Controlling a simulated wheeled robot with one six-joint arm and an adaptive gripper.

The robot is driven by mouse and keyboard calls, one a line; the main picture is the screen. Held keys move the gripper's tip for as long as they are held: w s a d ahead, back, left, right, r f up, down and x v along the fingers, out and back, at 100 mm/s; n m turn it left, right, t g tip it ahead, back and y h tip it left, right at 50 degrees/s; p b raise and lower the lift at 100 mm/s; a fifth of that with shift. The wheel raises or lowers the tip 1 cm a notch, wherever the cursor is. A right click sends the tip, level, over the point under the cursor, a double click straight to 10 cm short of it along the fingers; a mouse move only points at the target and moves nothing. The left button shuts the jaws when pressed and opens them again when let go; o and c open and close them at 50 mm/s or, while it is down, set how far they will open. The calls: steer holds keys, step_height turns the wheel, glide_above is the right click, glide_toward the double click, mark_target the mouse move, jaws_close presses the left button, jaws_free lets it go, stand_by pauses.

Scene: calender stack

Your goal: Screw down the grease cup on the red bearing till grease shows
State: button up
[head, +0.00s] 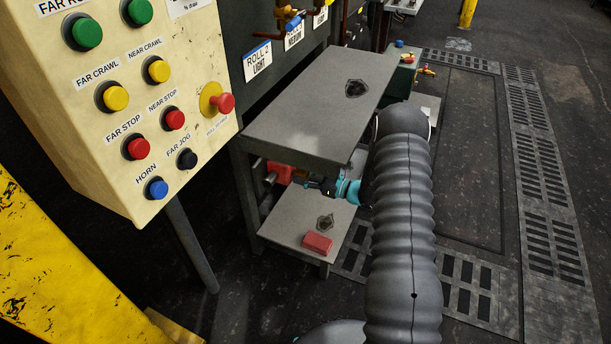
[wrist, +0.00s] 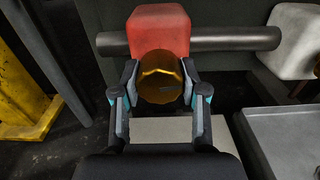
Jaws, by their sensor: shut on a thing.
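The red bearing (wrist: 160,25) is at the top middle of the wrist view, with a grey shaft (wrist: 220,39) running out on both sides. The brass grease cup (wrist: 160,80) is in front of it, between my fingers. My gripper (wrist: 160,93) is shut on the cup, one finger on each side. In the head view, the red bearing (head: 281,172) shows under the table top, partly hidden. My gripper (head: 318,185) reaches in beside it there, and the cup cannot be made out. I see no grease at the cup.
The grey table top (head: 310,105) overhangs the bearing. A red block (head: 317,242) lies on the lower shelf (head: 288,232). A button panel (head: 135,100) stands at the left. A pale bearing (wrist: 292,40) is at the right in the wrist view.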

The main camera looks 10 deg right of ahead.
steer(key=shift+a+m, duration=0.1)
steer(key=shift+m, duration=0.2)
steer(key=m, duration=0.2)
steer(key=shift+a+m, duration=0.15)
steer(key=shift+m, duration=0.15)
steer(key=shift+a+m, duration=0.1)
steer(key=shift+m, duration=2)
steer(key=o, duration=1.1)
steer(key=shift+a, duration=0.15)
steer(key=shift+o, duration=0.2)
steer(key=shift+d, duration=0.2)
steer(key=v, duration=1.2)
